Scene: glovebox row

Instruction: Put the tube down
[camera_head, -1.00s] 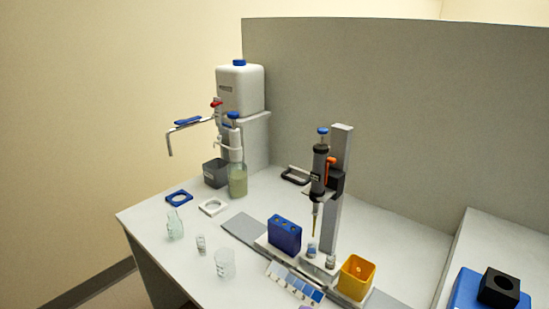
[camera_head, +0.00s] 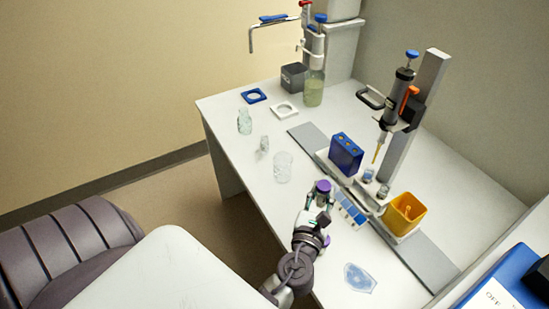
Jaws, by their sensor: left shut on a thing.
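My left gripper (camera_head: 317,211) reaches in from the bottom middle over the front edge of the bench. It is shut on a small tube with a purple cap (camera_head: 323,186). The cap shows above the fingers, and most of the tube's body is hidden by them. The tube is close to the blue-and-white sample strip (camera_head: 350,208), on its left. I cannot tell whether its bottom touches the bench. My right gripper is out of view.
A clear beaker (camera_head: 283,167), a small vial (camera_head: 264,144) and a glass bottle (camera_head: 244,121) stand left of the gripper. A blue rack (camera_head: 346,153), a yellow bin (camera_head: 405,213) and a pipette stand (camera_head: 418,105) are to the right.

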